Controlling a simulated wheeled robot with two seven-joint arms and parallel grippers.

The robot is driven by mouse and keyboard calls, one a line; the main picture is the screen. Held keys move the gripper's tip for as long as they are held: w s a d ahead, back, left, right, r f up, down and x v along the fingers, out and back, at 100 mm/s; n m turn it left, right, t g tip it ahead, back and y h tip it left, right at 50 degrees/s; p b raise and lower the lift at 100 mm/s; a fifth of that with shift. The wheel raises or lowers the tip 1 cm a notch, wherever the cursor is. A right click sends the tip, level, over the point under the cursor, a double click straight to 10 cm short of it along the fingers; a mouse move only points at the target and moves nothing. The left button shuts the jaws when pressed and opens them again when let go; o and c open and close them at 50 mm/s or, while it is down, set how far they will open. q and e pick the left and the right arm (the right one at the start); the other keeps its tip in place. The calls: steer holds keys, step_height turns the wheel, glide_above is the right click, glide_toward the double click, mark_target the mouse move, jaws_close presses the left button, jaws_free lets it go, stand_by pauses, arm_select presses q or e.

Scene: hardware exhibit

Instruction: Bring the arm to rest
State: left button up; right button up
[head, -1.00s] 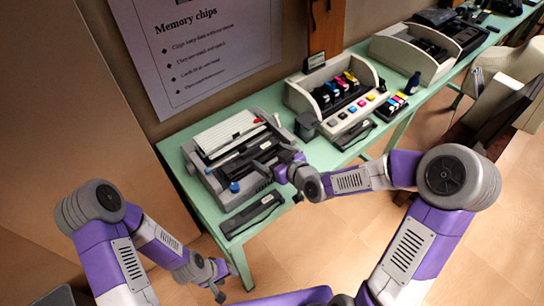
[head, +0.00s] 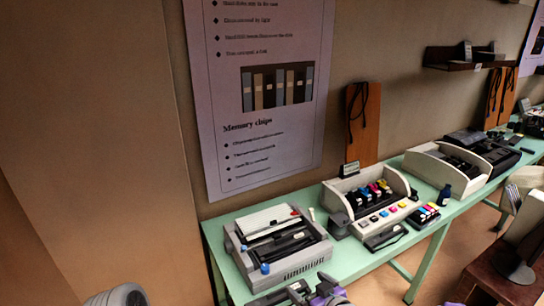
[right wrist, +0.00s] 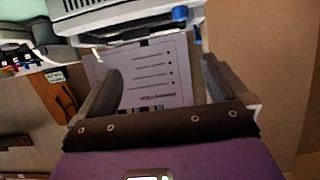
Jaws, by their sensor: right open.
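My right gripper (head: 312,288) shows at the bottom edge of the head view, by the front of a grey printer (head: 318,252) on the green table, partly cut off. In the right wrist view its two dark fingers (right wrist: 160,85) are wide apart with nothing between them. The poster lies beyond the gap. My left gripper is out of view; only a grey and purple part of my left arm shows at the bottom left of the head view.
The green table (head: 352,262) runs along the wall. A poster (head: 262,150) hangs behind.

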steer(key=s+f+m+g, duration=0.3)
steer(key=s+f+g, duration=0.1)
steer(key=f, duration=0.8)
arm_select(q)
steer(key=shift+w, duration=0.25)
arm_select(e)
steer(key=s+f+m+g+h, duration=0.2)
steer(key=s+f+m+g, duration=0.3)
steer(key=s+f, duration=1.1)
steer(key=s+g, duration=0.2)
steer(key=s, duration=0.1)
steer(key=shift+s+a, duration=0.25)
steer(key=shift+a, duration=0.05)
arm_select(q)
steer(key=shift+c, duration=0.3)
arm_select(e)
steer(key=shift+c, duration=0.3)
